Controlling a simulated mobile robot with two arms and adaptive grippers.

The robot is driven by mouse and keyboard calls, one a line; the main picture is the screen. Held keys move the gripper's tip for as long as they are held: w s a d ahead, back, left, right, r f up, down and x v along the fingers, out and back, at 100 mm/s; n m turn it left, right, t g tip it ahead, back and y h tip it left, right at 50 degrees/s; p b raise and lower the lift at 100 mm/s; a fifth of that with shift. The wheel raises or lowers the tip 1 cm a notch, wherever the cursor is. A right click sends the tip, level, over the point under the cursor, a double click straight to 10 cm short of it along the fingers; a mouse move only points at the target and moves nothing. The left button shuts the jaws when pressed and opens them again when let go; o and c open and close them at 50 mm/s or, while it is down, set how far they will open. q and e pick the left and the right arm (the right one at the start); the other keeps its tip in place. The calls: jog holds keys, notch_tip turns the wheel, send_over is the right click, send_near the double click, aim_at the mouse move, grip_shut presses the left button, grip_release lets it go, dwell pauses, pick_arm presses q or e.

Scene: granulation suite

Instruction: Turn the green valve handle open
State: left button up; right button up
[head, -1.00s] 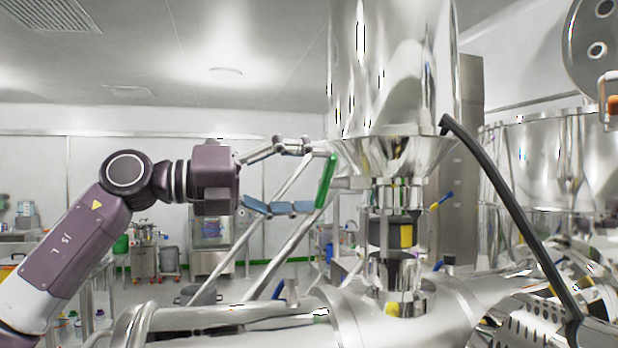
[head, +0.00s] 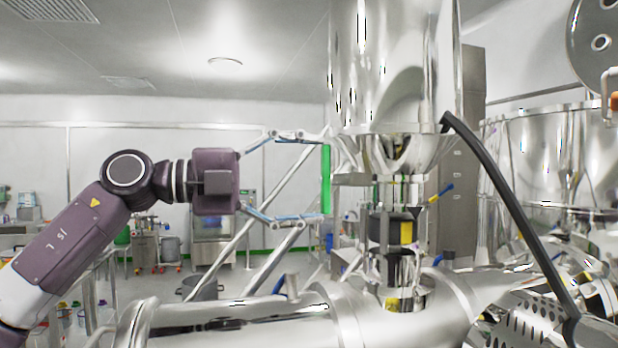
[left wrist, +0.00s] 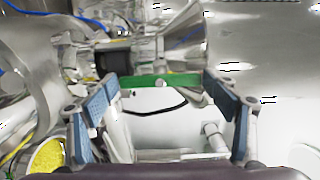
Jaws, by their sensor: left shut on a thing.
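The green valve handle (head: 326,180) stands upright in the head view, just left of the steel pipework below the big hopper. My left gripper (head: 325,177) comes in from the left with one finger at the handle's top end and the other at its bottom end. It is shut on the handle. In the left wrist view the green handle (left wrist: 165,80) lies level across the picture between the two blue-padded fingers. The valve body behind the handle is hard to make out. My right gripper is not in view.
The steel hopper (head: 390,70) hangs close to the right of the handle. A wide steel cylinder (head: 240,322) runs below, and a black curved bar (head: 510,205) slopes down at the right. Open floor shows behind at the left.

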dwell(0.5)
pick_arm(q)
jog(key=o, duration=1.2)
jog(key=shift+w+d, duration=0.1)
jog(key=shift+c, duration=0.2)
jog(key=v, duration=1.2)
jog(key=shift+r, duration=0.15)
